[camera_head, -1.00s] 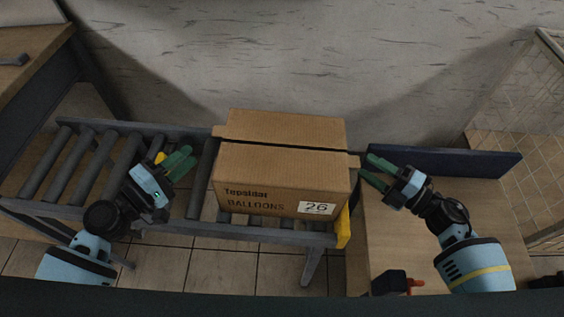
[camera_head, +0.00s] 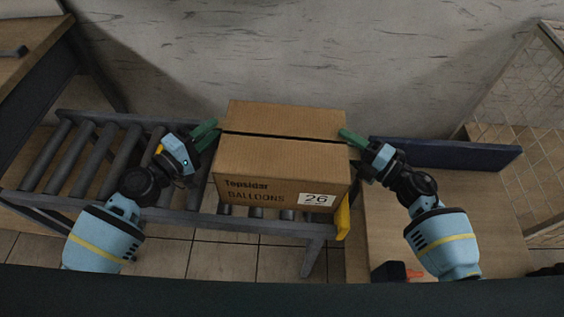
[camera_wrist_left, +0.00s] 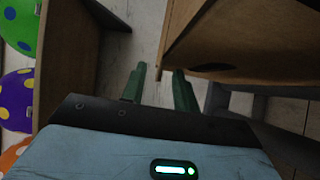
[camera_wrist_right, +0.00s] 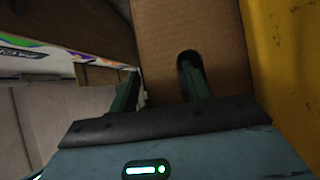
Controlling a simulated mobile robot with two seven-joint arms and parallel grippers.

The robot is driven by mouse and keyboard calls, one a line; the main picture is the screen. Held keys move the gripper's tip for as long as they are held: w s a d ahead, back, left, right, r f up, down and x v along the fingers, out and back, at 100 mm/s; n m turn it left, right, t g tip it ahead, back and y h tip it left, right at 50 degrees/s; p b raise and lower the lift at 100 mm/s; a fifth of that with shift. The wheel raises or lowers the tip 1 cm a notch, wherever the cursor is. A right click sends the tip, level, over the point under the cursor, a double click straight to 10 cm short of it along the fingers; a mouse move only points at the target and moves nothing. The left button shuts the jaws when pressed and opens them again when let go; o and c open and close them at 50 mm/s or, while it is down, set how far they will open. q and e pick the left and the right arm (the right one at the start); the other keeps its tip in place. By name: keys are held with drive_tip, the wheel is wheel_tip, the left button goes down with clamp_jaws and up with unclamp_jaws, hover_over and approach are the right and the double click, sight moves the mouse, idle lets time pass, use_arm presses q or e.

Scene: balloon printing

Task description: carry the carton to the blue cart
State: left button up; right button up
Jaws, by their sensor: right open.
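The brown carton (camera_head: 280,160), printed "Topsidar BALLOONS" with a "26" label, sits closed on the roller conveyor. My left gripper (camera_head: 211,131) is open beside its left side. In the left wrist view its fingers (camera_wrist_left: 160,75) are near the carton's lower edge (camera_wrist_left: 235,45), and a dark hand hole shows on that side. My right gripper (camera_head: 343,138) is open at the right side. In the right wrist view one finger overlaps the carton's hand hole (camera_wrist_right: 189,58); how deep it reaches is unclear. A wooden deck with a dark blue panel (camera_head: 450,155), apparently the blue cart, stands at the right.
The conveyor rollers (camera_head: 68,160) left of the carton are bare. A yellow stop (camera_head: 343,215) is at the conveyor's right end. The deck is mostly clear, with a black and orange item at its front. A wall is behind and a mesh panel (camera_head: 535,130) stands far right.

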use_arm(q)
drive_tip(key=c, duration=0.6)
use_arm(e)
drive_tip(key=c, duration=0.6)
use_arm(q)
clamp_jaws()
use_arm(e)
drive_tip(key=shift+c, duration=1.2)
